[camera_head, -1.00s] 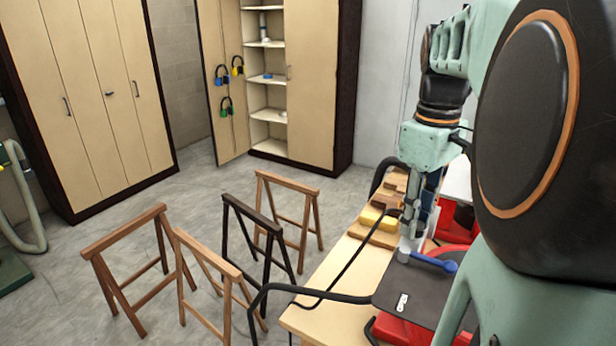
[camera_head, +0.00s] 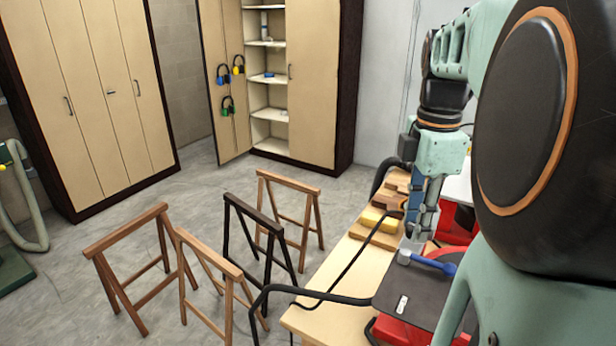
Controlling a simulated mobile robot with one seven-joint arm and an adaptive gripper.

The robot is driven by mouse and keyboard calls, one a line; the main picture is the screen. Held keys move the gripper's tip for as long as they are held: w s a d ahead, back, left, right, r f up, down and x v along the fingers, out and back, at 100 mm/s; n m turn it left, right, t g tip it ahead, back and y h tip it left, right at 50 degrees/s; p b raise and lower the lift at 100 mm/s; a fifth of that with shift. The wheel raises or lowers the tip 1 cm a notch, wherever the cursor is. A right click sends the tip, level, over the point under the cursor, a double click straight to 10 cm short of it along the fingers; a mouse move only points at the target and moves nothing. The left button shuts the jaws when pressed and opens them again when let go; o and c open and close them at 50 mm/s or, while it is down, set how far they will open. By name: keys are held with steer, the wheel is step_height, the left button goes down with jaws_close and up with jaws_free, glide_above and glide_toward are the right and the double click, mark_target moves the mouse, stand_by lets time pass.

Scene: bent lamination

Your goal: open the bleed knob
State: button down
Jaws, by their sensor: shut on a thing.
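My gripper (camera_head: 416,230) points straight down at the back of the black board (camera_head: 410,291) on the workbench. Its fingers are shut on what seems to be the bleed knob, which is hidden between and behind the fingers. A tool with a blue handle (camera_head: 433,262) and a pale head (camera_head: 404,256) lies on the board just in front of the fingertips. I cannot tell how far the knob is turned.
The pale workbench (camera_head: 318,318) carries wood blocks, a yellow block (camera_head: 380,220) and a black hose (camera_head: 320,296). Red parts (camera_head: 400,331) show beside and below the board. Several sawhorses (camera_head: 205,282) stand left; cabinets line the back.

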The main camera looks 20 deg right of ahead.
steer(key=shift+n, duration=1.2)
steer(key=c, duration=1.6)
jaws_free()
step_height(320, 180, up, 12)
